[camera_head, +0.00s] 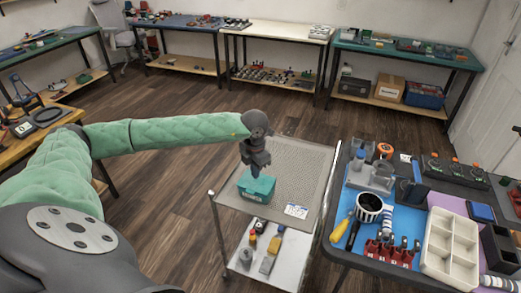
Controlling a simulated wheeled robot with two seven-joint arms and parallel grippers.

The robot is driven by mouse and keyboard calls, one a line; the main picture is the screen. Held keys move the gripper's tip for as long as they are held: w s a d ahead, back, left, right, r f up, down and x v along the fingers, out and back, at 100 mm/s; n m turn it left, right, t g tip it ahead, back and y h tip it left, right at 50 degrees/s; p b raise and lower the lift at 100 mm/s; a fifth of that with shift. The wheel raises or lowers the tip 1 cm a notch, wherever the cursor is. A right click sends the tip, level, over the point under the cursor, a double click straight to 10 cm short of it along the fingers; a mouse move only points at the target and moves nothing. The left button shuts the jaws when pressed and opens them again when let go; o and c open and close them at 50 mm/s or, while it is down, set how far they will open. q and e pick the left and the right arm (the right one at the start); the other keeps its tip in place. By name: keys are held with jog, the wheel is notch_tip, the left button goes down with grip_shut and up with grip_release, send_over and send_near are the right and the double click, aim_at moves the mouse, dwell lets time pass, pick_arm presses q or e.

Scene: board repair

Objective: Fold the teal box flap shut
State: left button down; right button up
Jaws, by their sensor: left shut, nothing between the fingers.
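A small teal box (257,190) sits on the perforated top shelf of a metal cart (300,160) in the head view. My left gripper (255,172) points down right at the box's top, its fingers shut with nothing between them. The fingertips overlap the upper edge of the box in the picture; I cannot tell whether they touch it. The gripper hides part of the box top, so the flap's angle is unclear. My right gripper is not in view.
A white label card (296,211) lies on the shelf right of the box. Tools lie on the cart's lower shelf (285,270). A crowded table with a blue mat (345,203) and a white divided tray (450,250) stands close on the right. The shelf behind the box is clear.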

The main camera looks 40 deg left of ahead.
aim_at(256, 183)
pick_arm(q)
notch_tip(256, 183, up, 7)
jog(key=p, duration=0.2)
dwell(0.7)
jog(key=shift+r, duration=0.1)
dwell(0.3)
